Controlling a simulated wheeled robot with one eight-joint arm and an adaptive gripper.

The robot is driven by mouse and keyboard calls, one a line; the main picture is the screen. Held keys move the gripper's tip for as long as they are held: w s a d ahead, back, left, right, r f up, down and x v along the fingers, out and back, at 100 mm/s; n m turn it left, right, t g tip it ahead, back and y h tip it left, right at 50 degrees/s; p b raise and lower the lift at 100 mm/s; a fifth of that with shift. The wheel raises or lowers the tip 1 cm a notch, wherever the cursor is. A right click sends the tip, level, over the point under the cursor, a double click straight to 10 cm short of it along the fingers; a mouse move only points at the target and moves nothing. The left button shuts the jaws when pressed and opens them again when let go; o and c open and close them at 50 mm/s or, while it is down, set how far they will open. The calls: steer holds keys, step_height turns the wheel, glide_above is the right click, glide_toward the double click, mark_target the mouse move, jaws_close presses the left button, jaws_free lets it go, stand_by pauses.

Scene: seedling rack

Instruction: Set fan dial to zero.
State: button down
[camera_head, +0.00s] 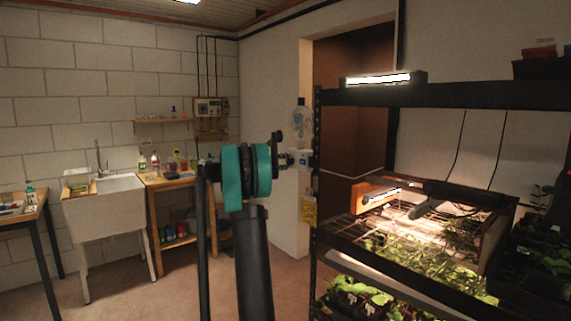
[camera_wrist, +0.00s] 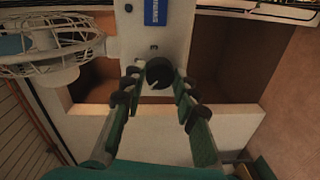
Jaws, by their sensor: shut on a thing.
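The fan dial (camera_wrist: 158,72) is a round black knob with a pale pointer mark, on a white control panel (camera_wrist: 172,50) with a blue label above it. In the wrist view the pointer mark appears to aim toward the lower left; the scale around it cannot be read. My gripper (camera_wrist: 158,80) has its two fingers on either side of the dial, shut on it. In the head view my gripper (camera_head: 290,160) reaches the white fan box (camera_head: 304,159) on the rack post; the dial itself is hidden there. The caged fan (camera_head: 298,117) is above the box.
The black shelf rack (camera_head: 440,95) with lit seedlings (camera_head: 400,245) stands at the right. A yellow tag (camera_head: 309,211) hangs below the fan box. A sink (camera_head: 105,190) and wooden bench (camera_head: 165,181) stand at the left. Floor between is clear.

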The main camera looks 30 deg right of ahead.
steer(key=n, duration=0.5)
steer(key=shift+n, duration=0.4)
stand_by(0.3)
steer(key=c, duration=1.2)
jaws_free()
steer(key=shift+o, duration=0.2)
steer(key=shift+a, duration=0.15)
steer(key=a, duration=1.1)
steer(key=shift+s+a+r, duration=0.3)
steer(key=shift+s+a, duration=0.05)
